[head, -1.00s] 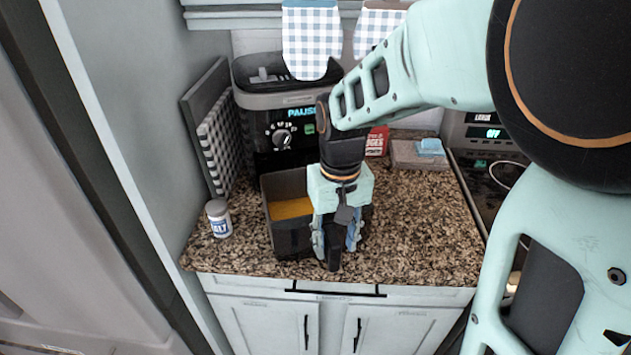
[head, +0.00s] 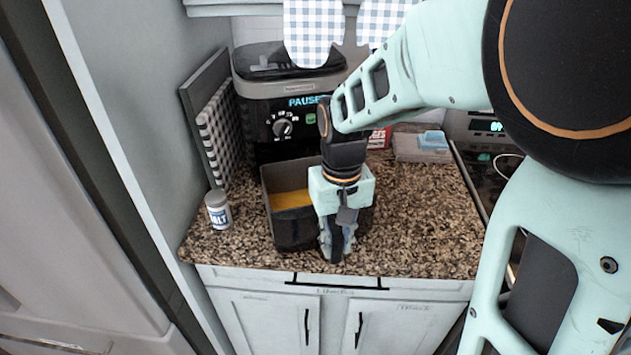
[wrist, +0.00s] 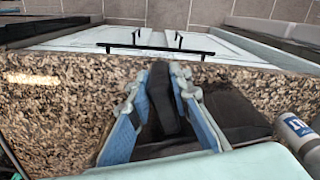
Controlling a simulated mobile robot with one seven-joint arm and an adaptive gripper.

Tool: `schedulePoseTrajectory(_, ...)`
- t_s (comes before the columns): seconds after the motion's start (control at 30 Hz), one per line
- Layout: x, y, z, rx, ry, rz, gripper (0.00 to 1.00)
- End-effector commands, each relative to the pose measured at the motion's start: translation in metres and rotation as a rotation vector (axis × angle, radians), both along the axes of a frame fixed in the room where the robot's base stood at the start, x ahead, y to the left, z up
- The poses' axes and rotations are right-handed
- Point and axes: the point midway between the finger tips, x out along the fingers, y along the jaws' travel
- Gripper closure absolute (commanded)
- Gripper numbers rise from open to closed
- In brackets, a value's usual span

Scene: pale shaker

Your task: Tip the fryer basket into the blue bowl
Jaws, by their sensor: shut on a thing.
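The fryer basket (head: 289,232) is a dark box with yellow-orange food (head: 291,200) inside. It stands upright on the speckled counter in front of the fryer (head: 288,100), whose display reads PAUSE. My gripper (head: 337,250) points down at the basket's front right and is shut on its dark handle (wrist: 162,98). In the wrist view the blue-padded fingers stand on both sides of the handle, and part of the dark basket (wrist: 235,112) shows to the right. My gripper hides part of the basket in the head view. I cannot make out a blue bowl in either view.
A salt shaker (head: 218,209) stands left of the basket. Boards and a checked cloth (head: 219,135) lean at the left wall. A red box (head: 379,138) and a blue item (head: 432,140) sit behind. The counter (head: 425,220) right of my gripper is clear, with a stove beyond.

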Motion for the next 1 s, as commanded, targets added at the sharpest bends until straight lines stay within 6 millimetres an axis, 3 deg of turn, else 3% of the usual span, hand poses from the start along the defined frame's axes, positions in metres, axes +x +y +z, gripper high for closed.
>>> schedulePoseTrajectory(0.47,0.002,0.000,0.004,0.002,-0.005,0.000,1.00)
schedulePoseTrajectory(1.0,0.002,0.000,0.023,0.002,-0.005,0.000,1.00)
